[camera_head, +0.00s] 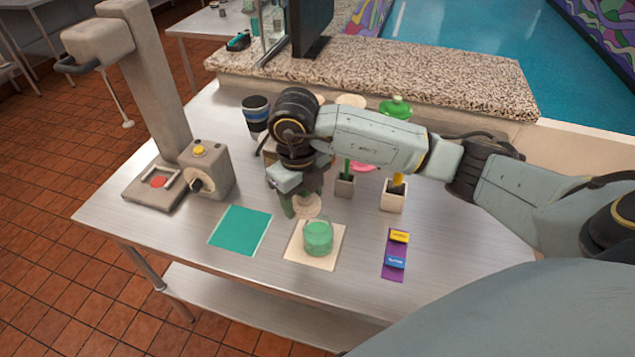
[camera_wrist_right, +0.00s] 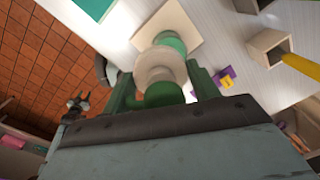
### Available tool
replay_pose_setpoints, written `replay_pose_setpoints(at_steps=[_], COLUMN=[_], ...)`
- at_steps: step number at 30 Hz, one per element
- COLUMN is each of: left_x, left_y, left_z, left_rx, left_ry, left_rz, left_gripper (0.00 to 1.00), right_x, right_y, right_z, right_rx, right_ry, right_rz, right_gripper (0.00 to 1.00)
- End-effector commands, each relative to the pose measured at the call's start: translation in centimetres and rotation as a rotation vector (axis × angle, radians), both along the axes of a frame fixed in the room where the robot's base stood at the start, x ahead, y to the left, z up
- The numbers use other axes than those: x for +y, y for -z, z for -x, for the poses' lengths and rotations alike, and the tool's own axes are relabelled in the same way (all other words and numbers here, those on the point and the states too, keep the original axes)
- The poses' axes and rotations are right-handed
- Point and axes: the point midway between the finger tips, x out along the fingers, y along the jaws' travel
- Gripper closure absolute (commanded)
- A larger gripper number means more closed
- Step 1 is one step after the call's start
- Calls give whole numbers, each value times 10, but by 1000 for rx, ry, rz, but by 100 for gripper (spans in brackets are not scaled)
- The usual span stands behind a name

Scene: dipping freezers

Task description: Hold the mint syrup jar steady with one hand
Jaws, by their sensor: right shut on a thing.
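The mint syrup jar (camera_head: 318,238) is a clear round jar with green contents, standing upright on a cream square mat (camera_head: 297,257). It also shows in the right wrist view (camera_wrist_right: 171,42), partly hidden. My right gripper (camera_head: 301,206) is just behind the jar, pointing down. It is shut on the green knob (camera_wrist_right: 164,94) of a pale round piece (camera_wrist_right: 157,66), which looks like a lid. This piece shows beside the fingers in the head view (camera_head: 309,207), apart from the jar as far as I can tell. My left gripper is out of view.
A teal mat (camera_head: 241,231) lies left of the jar; a purple strip with yellow and blue blocks (camera_head: 396,262) lies right. Behind stand small pots (camera_head: 393,197), a green-lidded jar (camera_head: 395,108) and a dark cup (camera_head: 256,113). A grey machine (camera_head: 207,168) stands at the left.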

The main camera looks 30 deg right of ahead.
Motion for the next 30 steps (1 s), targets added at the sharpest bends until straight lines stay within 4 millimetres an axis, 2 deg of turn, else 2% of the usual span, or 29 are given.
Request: replay_pose_setpoints(at_steps=[1, 12, 18, 24, 30], left_x=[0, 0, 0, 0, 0], left_y=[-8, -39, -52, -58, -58], left_z=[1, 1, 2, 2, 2], left_rx=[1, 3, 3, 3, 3], left_ry=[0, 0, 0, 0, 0], left_rz=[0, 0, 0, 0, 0], left_gripper=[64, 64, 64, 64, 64], right_x=[-1, -14, -20, -24, -25], right_y=[-4, -9, -10, -10, -9], right_z=[1, 8, 12, 14, 14], right_rx=[3, 8, 15, 19, 19], right_ry=[116, 1036, 1457, 1681, 1726], right_rz=[1, 16, 23, 24, 23], right_gripper=[68, 68, 68, 68, 68])
